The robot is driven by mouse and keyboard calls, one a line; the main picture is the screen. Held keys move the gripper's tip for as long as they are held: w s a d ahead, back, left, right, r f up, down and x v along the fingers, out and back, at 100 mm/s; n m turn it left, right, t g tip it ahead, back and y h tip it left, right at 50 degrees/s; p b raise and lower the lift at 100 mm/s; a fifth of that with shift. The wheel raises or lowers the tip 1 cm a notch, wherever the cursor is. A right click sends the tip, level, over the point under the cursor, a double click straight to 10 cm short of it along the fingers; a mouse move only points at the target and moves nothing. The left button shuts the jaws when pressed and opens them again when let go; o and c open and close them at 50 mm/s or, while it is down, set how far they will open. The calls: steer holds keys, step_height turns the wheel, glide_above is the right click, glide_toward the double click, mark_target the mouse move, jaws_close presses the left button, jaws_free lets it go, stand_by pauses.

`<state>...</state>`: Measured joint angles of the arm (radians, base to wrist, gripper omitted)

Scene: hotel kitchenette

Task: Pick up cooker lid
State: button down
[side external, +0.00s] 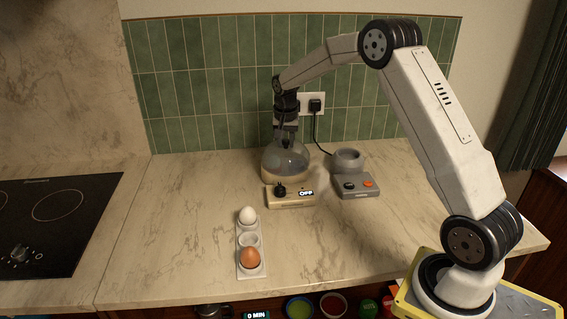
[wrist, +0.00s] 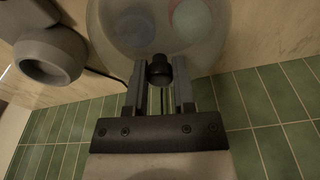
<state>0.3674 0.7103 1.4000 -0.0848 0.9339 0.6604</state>
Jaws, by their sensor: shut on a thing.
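I see no clear gap between lid and base. My gripper (side external: 286,137) points down from above. Its fingers are shut on the lid's black knob. In the wrist view, my gripper (wrist: 158,88) has a finger on each side of the knob (wrist: 159,71), and the clear lid (wrist: 150,45) spreads beyond it. Two round shapes, one bluish and one pale green with a pink edge, show blurred through the lid.
A grey appliance (side external: 355,188) with a round grey ring (side external: 347,159) stands close to the right. A white tray (side external: 251,268) holds a white egg (side external: 247,215) and a brown egg (side external: 250,257) in front. A black hob (side external: 50,225) is at left. A tiled wall (side external: 200,100) is behind.

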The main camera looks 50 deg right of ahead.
steer(key=shift+r, duration=0.15)
steer(key=shift+r, duration=0.55)
step_height(320, 180, up, 2)
steer(key=s+a+r, duration=0.2)
steer(key=s+r, duration=0.2)
steer(key=s, duration=0.2)
steer(key=s+a+r, duration=0.2)
steer(key=s+r, duration=0.3)
steer(key=s, duration=0.2)
steer(key=shift+s+a+r, duration=0.15)
steer(key=shift+a+r, duration=0.1)
steer(key=shift+r, duration=0.05)
glide_above(286, 140)
steer(key=f, duration=0.6)
steer(key=shift+w, duration=0.2)
